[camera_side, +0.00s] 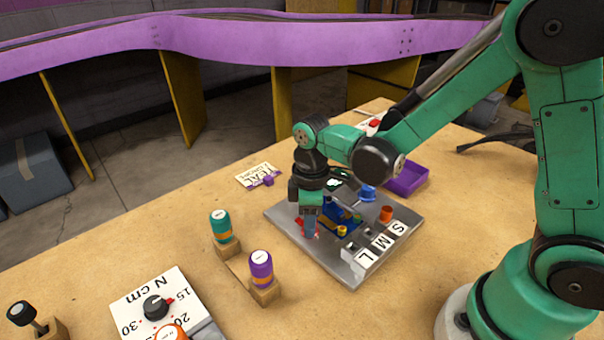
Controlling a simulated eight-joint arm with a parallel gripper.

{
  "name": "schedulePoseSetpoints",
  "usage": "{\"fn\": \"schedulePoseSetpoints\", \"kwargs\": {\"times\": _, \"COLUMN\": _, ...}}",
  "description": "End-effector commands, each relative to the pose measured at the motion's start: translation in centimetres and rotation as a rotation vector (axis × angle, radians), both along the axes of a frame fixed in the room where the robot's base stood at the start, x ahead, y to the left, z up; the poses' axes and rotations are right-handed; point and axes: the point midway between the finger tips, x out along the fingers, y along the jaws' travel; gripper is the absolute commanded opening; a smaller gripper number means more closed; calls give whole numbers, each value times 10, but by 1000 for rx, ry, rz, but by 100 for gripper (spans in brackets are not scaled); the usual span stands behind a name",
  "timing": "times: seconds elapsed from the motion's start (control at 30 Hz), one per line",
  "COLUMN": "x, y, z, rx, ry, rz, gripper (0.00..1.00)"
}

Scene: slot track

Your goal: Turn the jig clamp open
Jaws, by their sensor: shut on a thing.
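A grey metal jig plate (345,267) lies on the wooden table, with a blue fixture (330,212) near its middle. My gripper (310,230) points down at the left part of the plate, beside the blue fixture. It is shut on a small red part (303,224) low at the plate, which looks like the jig clamp. The fingers hide most of this part, so its turn angle cannot be told. A blue knob (367,192), an orange cylinder (386,214) and small yellow pieces (342,231) are on the plate, near tiles marked S, M and L (382,241).
A teal-capped tool (220,226) and a purple-capped tool (261,266) stand in wooden blocks left of the plate. A torque dial board (139,300) is at front left. A purple tray (413,181) lies behind the plate. A label card (251,171) lies back left.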

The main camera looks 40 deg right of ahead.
Motion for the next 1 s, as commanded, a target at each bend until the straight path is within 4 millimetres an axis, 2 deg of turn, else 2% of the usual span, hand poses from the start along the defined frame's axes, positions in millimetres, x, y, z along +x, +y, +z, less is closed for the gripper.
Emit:
{"fn": "schedulePoseSetpoints", "kwargs": {"times": 0.27, "x": 0, "y": 0, "z": 0, "rx": -1, "ry": 1, "rz": 2, "gripper": 0}}
{"fn": "schedulePoseSetpoints", "kwargs": {"times": 0.3, "x": 0, "y": 0, "z": 0, "rx": -1, "ry": 1, "rz": 2, "gripper": 36}}
{"fn": "schedulePoseSetpoints", "kwargs": {"times": 0.4, "x": 0, "y": 0, "z": 0, "rx": -1, "ry": 1, "rz": 1, "gripper": 64}}
{"fn": "schedulePoseSetpoints", "kwargs": {"times": 0.77, "x": 0, "y": 0, "z": 3, "rx": 0, "ry": 0, "rz": 0, "gripper": 65}}
{"fn": "schedulePoseSetpoints", "kwargs": {"times": 1.0, "x": 0, "y": 0, "z": 30, "rx": 0, "ry": 0, "rz": 0, "gripper": 65}}
